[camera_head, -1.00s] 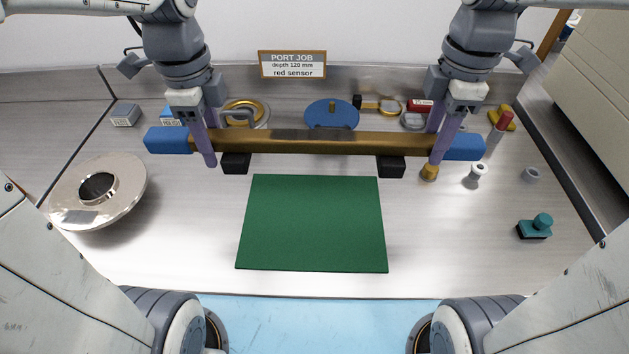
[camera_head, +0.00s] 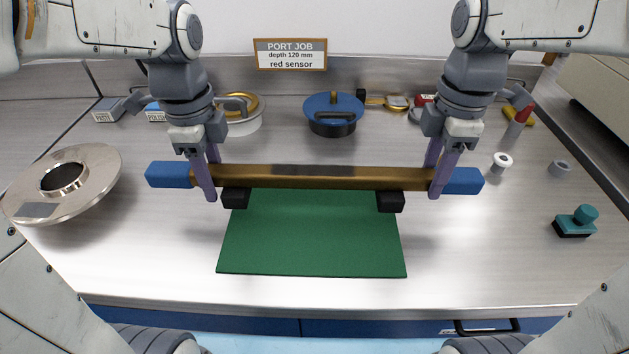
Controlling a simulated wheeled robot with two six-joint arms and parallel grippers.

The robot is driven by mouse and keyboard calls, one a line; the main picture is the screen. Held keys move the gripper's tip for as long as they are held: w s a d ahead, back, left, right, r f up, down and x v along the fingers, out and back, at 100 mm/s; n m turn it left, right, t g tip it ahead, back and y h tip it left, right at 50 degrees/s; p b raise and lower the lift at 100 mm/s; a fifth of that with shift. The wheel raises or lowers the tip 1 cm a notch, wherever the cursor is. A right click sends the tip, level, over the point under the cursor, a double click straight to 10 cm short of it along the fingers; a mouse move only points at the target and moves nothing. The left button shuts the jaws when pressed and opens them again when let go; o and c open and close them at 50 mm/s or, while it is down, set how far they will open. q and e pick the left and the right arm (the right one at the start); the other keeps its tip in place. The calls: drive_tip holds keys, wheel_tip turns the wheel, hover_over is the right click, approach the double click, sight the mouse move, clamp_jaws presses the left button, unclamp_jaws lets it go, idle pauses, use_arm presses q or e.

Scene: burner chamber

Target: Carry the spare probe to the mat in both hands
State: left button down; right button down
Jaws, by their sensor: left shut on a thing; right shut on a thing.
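The spare probe (camera_head: 315,178) is a long brass-coloured bar with blue ends and two black blocks under it. It is level and runs left to right across the back edge of the green mat (camera_head: 311,240). My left gripper (camera_head: 207,182) is shut on the bar near its left blue end. My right gripper (camera_head: 436,179) is shut on it near its right blue end. The bar hides the mat's back edge. I cannot tell exactly how high the bar is above the bench.
A round metal flange (camera_head: 93,187) lies at the left. A blue-lidded pot (camera_head: 334,112) stands behind the bar. A teal-knobbed stamp (camera_head: 575,222) and a small grey ring (camera_head: 559,168) are at the right. A sign (camera_head: 290,54) stands at the back. The bench in front of the mat is clear.

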use_arm(q)
drive_tip(key=shift+f, duration=0.1)
use_arm(e)
drive_tip(key=shift+f, duration=0.1)
